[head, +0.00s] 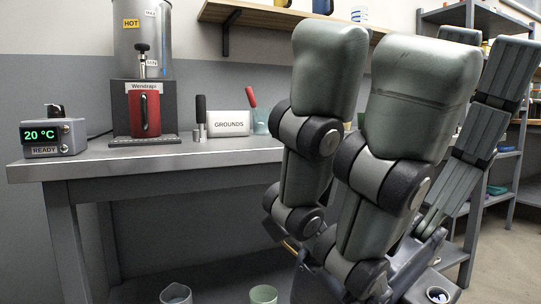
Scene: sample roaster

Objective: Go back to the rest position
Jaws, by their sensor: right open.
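My right gripper (440,65) stands large and close to the camera on the right of the head view. Its thick jointed green-grey fingers point upward, spread apart. Ridged inner faces show on the fingers at the far right. I see nothing held between them. Its base, low in the picture, is partly hidden by the nearer fingers. The gripper appears in front of the bench's right end; I cannot tell the exact distance. My left gripper is not in view.
A grey bench (170,160) carries a 20 °C display box (53,137), a red mug (144,112) at a dispenser, a GROUNDS box (229,124) and a glass cup (261,121). Grey (176,294) and green (263,295) cups show low down. A metal rack (500,150) stands behind.

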